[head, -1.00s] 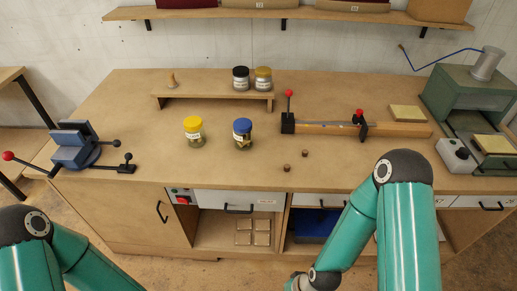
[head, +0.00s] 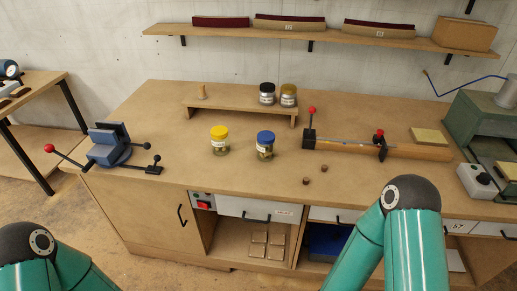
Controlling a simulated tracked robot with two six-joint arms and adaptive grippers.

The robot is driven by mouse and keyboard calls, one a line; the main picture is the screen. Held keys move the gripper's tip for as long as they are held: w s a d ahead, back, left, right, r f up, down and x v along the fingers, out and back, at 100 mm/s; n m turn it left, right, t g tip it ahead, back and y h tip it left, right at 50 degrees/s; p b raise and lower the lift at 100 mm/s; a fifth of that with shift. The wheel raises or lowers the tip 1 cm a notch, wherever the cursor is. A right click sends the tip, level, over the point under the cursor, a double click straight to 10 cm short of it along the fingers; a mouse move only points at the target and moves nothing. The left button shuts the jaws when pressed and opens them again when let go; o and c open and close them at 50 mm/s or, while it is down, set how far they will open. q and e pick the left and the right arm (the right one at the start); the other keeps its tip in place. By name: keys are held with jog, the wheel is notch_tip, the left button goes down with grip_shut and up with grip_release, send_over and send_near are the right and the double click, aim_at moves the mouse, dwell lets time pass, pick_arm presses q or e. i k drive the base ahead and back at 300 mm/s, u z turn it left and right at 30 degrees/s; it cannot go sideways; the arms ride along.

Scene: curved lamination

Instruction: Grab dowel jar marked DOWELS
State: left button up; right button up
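Several jars stand on the workbench (head: 160,105). A yellow-lidded jar (head: 220,144) and a blue-lidded jar (head: 265,150) stand upright on the bench top, side by side. A black-lidded jar (head: 267,97) and a gold-lidded jar (head: 288,98) stand on the low riser behind them. The jars carry pale labels, too small to read, so I cannot tell which is marked DOWELS. My two teal arms come in from the lower left and lower right. Both grippers are outside the frame, and neither arm touches a jar.
A blue vise (head: 108,145) is at the bench's left. A bar clamp (head: 370,147) lies at the right beside a green machine (head: 480,120). Two small brown pieces (head: 314,175) lie near the front edge. A wall shelf (head: 330,44) is above.

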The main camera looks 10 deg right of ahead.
aim_at(265, 153)
jog(key=i, duration=0.85)
jog(key=z, duration=0.05)
